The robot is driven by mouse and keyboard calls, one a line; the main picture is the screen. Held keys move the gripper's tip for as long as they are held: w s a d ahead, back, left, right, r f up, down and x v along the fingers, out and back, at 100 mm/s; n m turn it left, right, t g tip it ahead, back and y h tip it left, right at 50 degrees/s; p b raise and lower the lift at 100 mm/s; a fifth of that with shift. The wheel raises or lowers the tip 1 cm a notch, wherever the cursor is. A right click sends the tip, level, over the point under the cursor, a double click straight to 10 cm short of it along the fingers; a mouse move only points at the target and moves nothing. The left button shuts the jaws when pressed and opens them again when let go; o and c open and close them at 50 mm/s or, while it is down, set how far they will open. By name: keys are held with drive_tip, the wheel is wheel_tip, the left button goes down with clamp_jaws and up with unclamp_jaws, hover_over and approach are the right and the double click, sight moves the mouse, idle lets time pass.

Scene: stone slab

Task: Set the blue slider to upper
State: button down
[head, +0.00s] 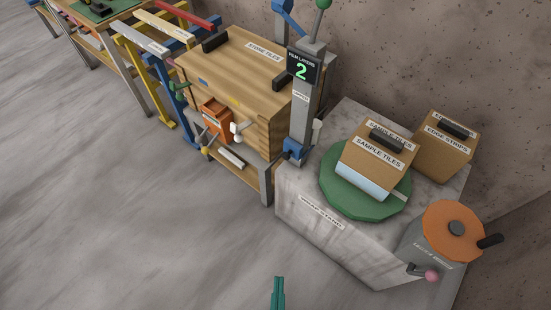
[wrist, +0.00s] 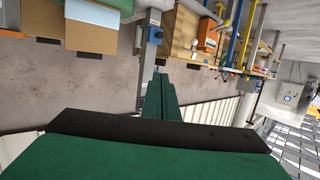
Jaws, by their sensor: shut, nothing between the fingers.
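The blue slider (head: 294,149) is a small blue block low on an upright grey post (head: 303,120), near the post's foot. A blue block on a grey post also shows in the wrist view (wrist: 153,35), which looks upside down. My gripper (head: 278,280) is at the bottom edge of the head view, well apart from the slider. Its green fingers are shut and empty, and they point toward the post in the wrist view (wrist: 160,76).
A stone-topped wrap stand (head: 300,195) bears a green turntable (head: 345,205) with a sample tiles box (head: 378,160). A box of edge strips (head: 443,150) and an orange-topped drum (head: 450,235) stand right. A wooden cabinet (head: 230,70) is left of the post. Open floor lies left.

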drive_tip(key=w+a+f+n+g, duration=0.1)
drive_tip(key=w+a+f+n, duration=0.1)
drive_tip(key=w+f+n, duration=0.55)
drive_tip(key=w+a+f+n+g, duration=0.1)
drive_tip(key=w+a+f+n, duration=0.1)
drive_tip(key=w+f+n, duration=0.6)
drive_tip(key=w+a+f+n+h, duration=0.1)
drive_tip(key=w+f+n+h, duration=0.2)
drive_tip(key=w+n, duration=0.9)
drive_tip(key=w, duration=1.1)
drive_tip(key=shift+a+t, duration=0.15)
drive_tip(key=shift+t, duration=0.25)
